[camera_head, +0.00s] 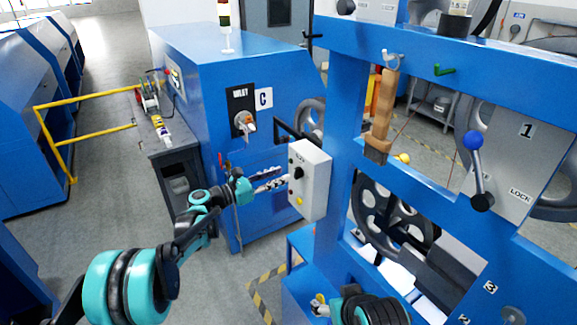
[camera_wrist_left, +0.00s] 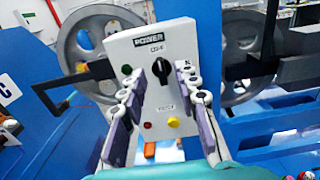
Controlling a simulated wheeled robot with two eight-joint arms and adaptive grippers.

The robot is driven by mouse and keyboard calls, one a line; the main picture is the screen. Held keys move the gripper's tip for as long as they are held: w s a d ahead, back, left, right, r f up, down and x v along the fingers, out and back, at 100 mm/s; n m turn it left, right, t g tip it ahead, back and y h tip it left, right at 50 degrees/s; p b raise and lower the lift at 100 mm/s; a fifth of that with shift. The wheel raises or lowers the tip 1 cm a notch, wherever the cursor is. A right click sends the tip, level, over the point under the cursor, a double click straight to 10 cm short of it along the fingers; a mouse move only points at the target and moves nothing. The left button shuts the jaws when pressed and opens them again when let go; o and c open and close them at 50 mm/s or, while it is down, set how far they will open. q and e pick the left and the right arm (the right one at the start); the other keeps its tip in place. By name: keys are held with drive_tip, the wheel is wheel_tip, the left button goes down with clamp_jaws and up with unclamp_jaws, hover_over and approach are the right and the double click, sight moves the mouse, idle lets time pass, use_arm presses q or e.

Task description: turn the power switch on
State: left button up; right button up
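The power switch is a black rotary knob on a pale grey control box (camera_head: 316,178), and it shows clearly in the left wrist view (camera_wrist_left: 158,70) under a POWER label. The knob looks roughly upright; the small marking above it is too blurred to read surely. My left gripper (camera_head: 286,182) is just in front of the box. In the left wrist view its two fingers (camera_wrist_left: 163,76) are spread on either side of the knob, with nothing held. I cannot tell whether they touch the box.
A yellow button (camera_wrist_left: 173,122) and a red one (camera_wrist_left: 147,126) sit low on the box. The blue machine frame (camera_head: 343,150) rises right of it. Open floor lies at the left.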

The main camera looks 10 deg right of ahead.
sight(295, 169)
use_arm(q)
drive_tip(key=x, duration=0.6)
drive_tip(key=shift+a, duration=0.1)
clamp_jaws()
